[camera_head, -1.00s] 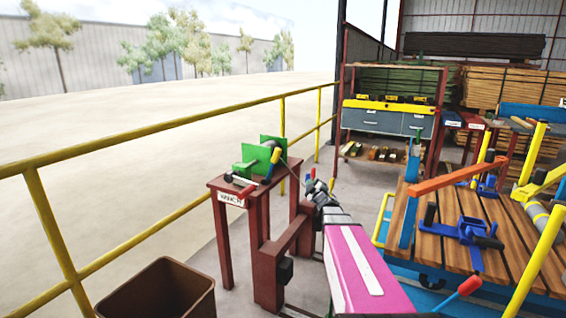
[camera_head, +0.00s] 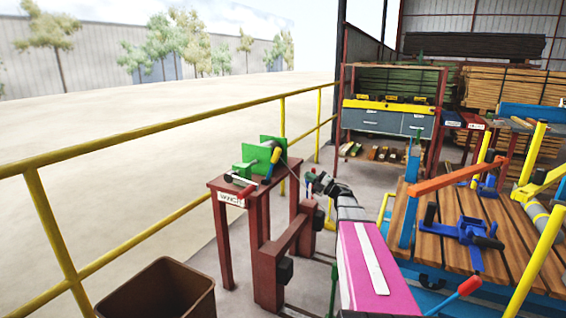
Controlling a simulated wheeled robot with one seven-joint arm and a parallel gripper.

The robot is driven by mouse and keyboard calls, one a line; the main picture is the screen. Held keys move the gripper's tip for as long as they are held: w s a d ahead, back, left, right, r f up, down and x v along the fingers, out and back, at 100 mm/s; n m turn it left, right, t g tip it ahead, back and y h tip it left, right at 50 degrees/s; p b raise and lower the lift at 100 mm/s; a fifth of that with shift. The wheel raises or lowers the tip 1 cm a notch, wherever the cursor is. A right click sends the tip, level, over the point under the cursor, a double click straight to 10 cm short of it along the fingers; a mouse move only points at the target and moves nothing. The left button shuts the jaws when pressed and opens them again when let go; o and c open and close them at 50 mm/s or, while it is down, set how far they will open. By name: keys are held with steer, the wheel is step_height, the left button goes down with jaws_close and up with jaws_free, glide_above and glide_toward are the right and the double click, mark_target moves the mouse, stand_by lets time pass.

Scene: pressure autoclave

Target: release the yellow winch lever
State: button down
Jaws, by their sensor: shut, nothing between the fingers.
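A green device (camera_head: 250,164) sits on a dark red stand (camera_head: 229,188) left of centre. I cannot tell if that yellow part is the winch lever. Another yellow lever (camera_head: 536,188) slants over the plank-topped cart at the right edge. My gripper (camera_head: 312,178) is small in view, at the end of my pink and grey arm. It looks shut and empty, to the right of the green device and apart from it.
A brown bin (camera_head: 158,291) stands at the bottom left. A yellow railing (camera_head: 140,145) runs along the left. The plank-topped cart (camera_head: 455,262) with a blue clamp (camera_head: 470,231) and an orange lever (camera_head: 456,179) fills the right. A shelf (camera_head: 389,122) stands behind.

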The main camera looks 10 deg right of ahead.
glide_toward(274, 153)
steer(key=w+a, duration=0.1)
steer(key=w, duration=0.1)
steer(key=w+a, duration=0.2)
steer(key=shift+a+r, duration=0.2)
steer(key=shift+a, duration=0.15)
stand_by(0.5)
steer(key=shift+w+a+r+g+h, duration=0.3)
steer(key=shift+a+r+h, duration=0.1)
steer(key=shift+a+r, duration=0.05)
steer(key=w+a+h, duration=0.1)
steer(key=w+a+r+g+h, duration=0.2)
steer(key=a, duration=0.1)
steer(key=w+a+g+h, duration=0.1)
steer(key=w+a, duration=0.2)
steer(key=a, duration=0.2)
steer(key=shift+w, duration=0.35)
